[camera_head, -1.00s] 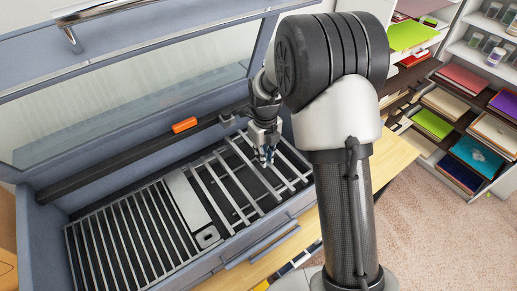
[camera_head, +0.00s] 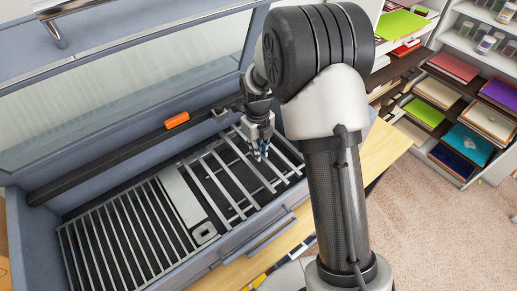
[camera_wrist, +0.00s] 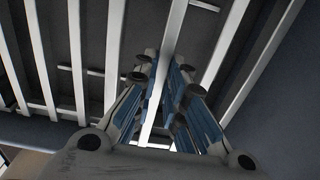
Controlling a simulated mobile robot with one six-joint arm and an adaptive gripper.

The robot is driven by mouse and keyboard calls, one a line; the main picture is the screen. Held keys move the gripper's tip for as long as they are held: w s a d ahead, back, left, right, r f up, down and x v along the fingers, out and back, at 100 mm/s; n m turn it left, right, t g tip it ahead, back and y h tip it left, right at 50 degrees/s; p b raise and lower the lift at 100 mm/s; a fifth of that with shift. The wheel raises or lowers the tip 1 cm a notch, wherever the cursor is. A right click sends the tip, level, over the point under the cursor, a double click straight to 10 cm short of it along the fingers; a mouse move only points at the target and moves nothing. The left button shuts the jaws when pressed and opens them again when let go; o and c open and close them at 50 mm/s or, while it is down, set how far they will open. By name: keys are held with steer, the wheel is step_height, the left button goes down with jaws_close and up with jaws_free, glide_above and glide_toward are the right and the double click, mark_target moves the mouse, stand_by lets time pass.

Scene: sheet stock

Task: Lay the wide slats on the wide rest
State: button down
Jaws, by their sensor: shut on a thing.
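My gripper (camera_head: 261,152) is low over the right part of the machine's bed. In the wrist view, its blue-padded fingers (camera_wrist: 164,72) are shut on a pale slat (camera_wrist: 177,25), which runs lengthwise between them. In the head view, the right section holds these widely spaced slats (camera_head: 222,187), some at slightly different angles. The left section holds closely spaced slats. I cannot tell whether the held slat touches its support; its lower end is hidden by my fingers.
A flat grey plate (camera_head: 180,195) lies between the two sections. An orange block (camera_head: 177,120) sits on the black rail behind. The glass lid (camera_head: 120,100) stands raised. Shelves with coloured sheets (camera_head: 440,110) stand at right, over open carpet (camera_head: 420,230).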

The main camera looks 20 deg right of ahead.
steer(key=shift+f, duration=0.25)
steer(key=shift+f+b, duration=0.4)
steer(key=shift+f+b, duration=0.85)
steer(key=shift+f, duration=0.4)
stand_by(1.6)
steer(key=c, duration=1.6)
jaws_free()
steer(key=shift+o, duration=0.2)
steer(key=shift+r+p, duration=2.75)
steer(key=shift+r, duration=1.25)
